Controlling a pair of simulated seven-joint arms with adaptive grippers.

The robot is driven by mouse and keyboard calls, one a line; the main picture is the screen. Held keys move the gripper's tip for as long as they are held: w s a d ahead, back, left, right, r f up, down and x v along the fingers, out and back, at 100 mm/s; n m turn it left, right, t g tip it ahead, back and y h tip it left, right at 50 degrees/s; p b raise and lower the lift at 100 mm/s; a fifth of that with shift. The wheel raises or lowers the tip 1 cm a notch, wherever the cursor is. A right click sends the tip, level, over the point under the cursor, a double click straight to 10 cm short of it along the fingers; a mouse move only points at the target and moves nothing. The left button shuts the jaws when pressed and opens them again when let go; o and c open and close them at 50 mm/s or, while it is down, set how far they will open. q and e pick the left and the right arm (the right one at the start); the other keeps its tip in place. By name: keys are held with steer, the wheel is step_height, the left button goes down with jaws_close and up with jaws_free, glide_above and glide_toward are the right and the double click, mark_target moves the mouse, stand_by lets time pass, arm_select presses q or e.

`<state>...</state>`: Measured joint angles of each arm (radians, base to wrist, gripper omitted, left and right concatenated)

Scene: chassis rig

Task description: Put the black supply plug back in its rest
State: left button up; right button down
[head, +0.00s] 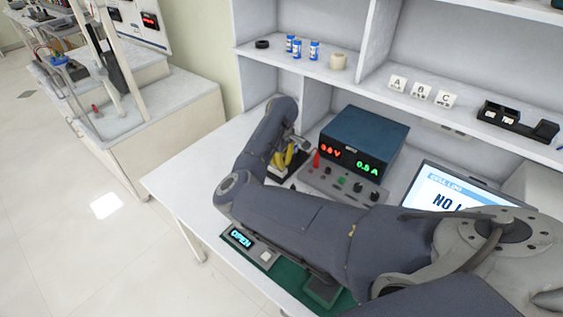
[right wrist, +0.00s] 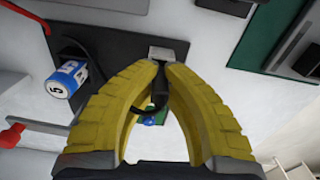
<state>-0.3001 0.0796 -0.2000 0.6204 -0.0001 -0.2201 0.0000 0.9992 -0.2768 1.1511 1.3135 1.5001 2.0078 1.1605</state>
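My right gripper (head: 287,158) has yellow fingers and is low over the bench, left of the blue supply unit (head: 362,138). In the right wrist view its fingertips (right wrist: 164,68) come close together around a small dark piece, which looks like the black supply plug (right wrist: 160,77). A black cable loops down from it between the fingers. A pale grey block (right wrist: 162,53) shows just beyond the tips; whether the plug touches it I cannot tell. A red plug (head: 316,158) stands at the left of the supply's front panel (head: 342,184). My left gripper is out of view.
A box reading OPEN (head: 241,238) and a green mat (head: 293,274) are near the bench front. A screen (head: 450,190) stands right. My right forearm crosses over the bench.

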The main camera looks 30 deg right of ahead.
steer(key=shift+f, duration=1.15)
steer(key=c, duration=1.5)
jaws_free()
step_height(320, 180, up, 12)
steer(key=shift+f, duration=0.1)
step_height(320, 180, down, 12)
steer(key=shift+r, duration=0.2)
